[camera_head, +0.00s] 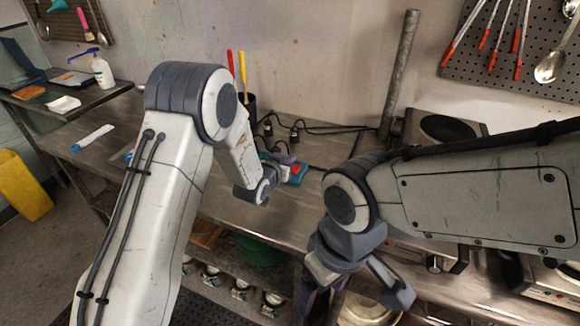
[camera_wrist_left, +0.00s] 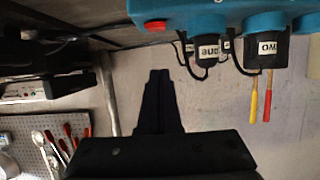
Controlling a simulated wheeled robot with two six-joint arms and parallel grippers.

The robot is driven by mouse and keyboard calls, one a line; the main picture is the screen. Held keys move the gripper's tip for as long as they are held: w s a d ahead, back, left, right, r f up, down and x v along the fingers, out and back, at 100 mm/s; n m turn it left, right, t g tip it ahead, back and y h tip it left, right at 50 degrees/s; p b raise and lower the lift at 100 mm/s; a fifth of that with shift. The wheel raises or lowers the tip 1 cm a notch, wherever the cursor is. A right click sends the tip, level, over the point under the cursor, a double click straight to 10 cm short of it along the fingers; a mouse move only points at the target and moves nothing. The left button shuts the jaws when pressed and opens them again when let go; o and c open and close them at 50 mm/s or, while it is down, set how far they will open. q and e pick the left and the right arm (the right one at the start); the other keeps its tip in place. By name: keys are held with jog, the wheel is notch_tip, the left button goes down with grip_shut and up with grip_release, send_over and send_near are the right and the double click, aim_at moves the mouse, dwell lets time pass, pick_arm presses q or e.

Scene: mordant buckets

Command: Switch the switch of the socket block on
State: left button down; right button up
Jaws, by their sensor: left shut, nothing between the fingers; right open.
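The teal socket block (camera_head: 297,177) lies on the metal table in the head view, partly hidden behind my left gripper (camera_head: 285,163). Its red switch (camera_head: 297,168) shows beside that gripper. In the left wrist view the block (camera_wrist_left: 225,14) fills the top edge, with the red switch (camera_wrist_left: 155,26) at its left end. My right gripper (camera_head: 352,290) is open and empty at the front of the table.
Black plugs with cables (camera_head: 294,132) lie behind the block. A dark holder (camera_head: 246,103) with red and yellow handled tools stands at the wall. A metal pole (camera_head: 399,75) and a hot plate (camera_head: 440,128) are to the right. A white spray bottle (camera_head: 102,71) stands far left.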

aim_at(295, 168)
pick_arm(q)
jog(key=shift+w+d+f+p, duration=0.15)
jog(key=shift+f+p, duration=0.1)
jog(key=shift+f, duration=0.85)
jog(key=shift+w+a+f+p, duration=0.1)
jog(key=shift+f+p, duration=0.15)
jog(key=shift+f, duration=0.85)
jog(key=shift+f, duration=0.1)
jog(key=shift+s+f+b, duration=0.1)
jog(key=shift+f+b, duration=0.45)
jog(key=shift+b, duration=0.45)
jog(key=shift+r, duration=0.15)
jog(key=shift+r+p, duration=0.6)
jog(key=shift+r, duration=0.25)
